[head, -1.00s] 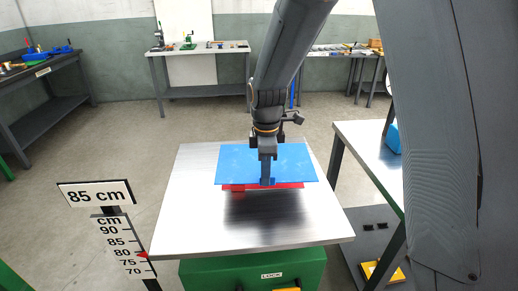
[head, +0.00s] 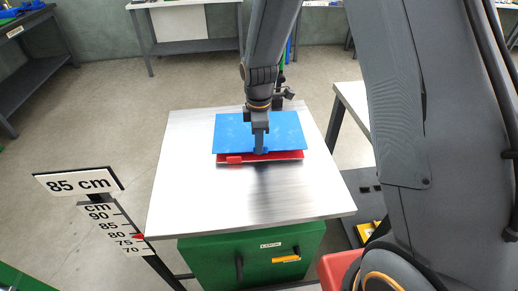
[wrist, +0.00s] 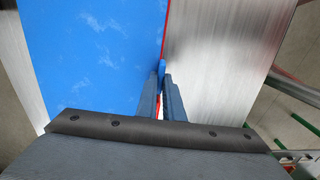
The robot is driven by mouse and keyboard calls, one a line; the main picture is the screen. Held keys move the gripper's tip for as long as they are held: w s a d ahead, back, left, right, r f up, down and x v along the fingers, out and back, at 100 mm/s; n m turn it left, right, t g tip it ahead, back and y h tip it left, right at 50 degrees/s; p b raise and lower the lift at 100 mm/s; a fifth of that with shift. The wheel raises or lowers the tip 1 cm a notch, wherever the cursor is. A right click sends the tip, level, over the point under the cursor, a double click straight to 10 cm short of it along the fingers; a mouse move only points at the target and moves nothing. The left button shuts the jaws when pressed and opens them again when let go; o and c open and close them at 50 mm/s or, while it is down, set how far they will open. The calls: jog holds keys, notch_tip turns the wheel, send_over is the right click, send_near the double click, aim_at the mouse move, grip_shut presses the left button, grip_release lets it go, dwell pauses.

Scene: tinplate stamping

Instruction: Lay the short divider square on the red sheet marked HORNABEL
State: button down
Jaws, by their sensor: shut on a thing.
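The blue divider (head: 230,131) is a flat, wide sheet lying over the red sheet (head: 285,157). Only the red sheet's near strip, with a small red tab, shows in the head view; the rest is hidden under the blue. No HORNABEL lettering is readable. My gripper (head: 260,151) is shut on the blue divider's near edge, at a small blue tab. In the wrist view my gripper (wrist: 161,78) pinches that tab, with the blue divider (wrist: 95,50) to the left and a thin red edge (wrist: 166,35) along it. I cannot tell whether the sheets touch.
Both sheets are above a bare metal tabletop (head: 190,200) on a green cabinet (head: 215,262). A height sign reading 85 cm (head: 80,182) stands at the left. Another bench (head: 352,95) is at the right. The tabletop's front is clear.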

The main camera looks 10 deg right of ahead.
jog(key=shift+f+p, duration=0.3)
jog(key=shift+f, duration=1.4)
jog(key=c, duration=1.9)
grip_release()
jog(key=shift+r, duration=0.1)
